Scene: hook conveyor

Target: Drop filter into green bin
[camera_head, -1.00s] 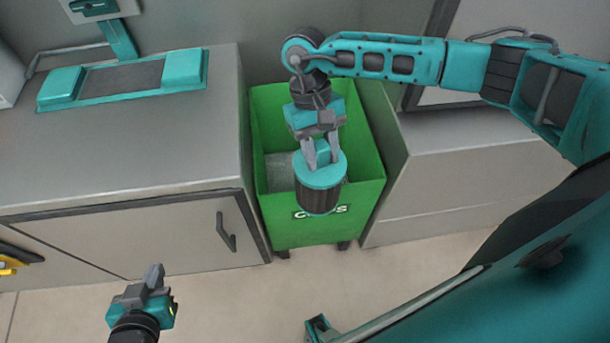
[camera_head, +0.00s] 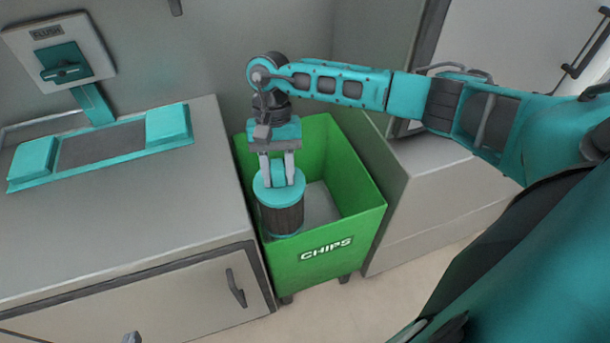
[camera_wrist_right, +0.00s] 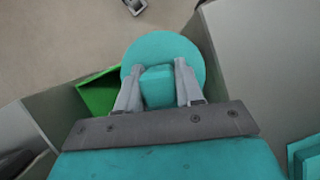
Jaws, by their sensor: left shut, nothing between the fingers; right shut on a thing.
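The filter (camera_head: 282,218) is a dark ribbed cylinder with teal ends and a teal grip block on top. My right gripper (camera_head: 277,172) is shut on that block, and the filter hangs upright below it. In the head view the filter overlaps the left part of the green bin (camera_head: 330,268), across its front-left rim. In the right wrist view the filter's round teal top (camera_wrist_right: 160,48) sits between the fingers, with a corner of the green bin (camera_wrist_right: 98,94) at left. Only the tip of my left gripper (camera_head: 132,338) shows at the bottom edge, shut and empty.
A grey cabinet with a counter (camera_head: 120,225) adjoins the bin's left side, and a teal-ended fixture (camera_head: 100,145) lies on it. A panel with a teal lever (camera_head: 62,68) stands behind. A grey cabinet (camera_head: 450,195) is to the right. The bin's right interior looks clear.

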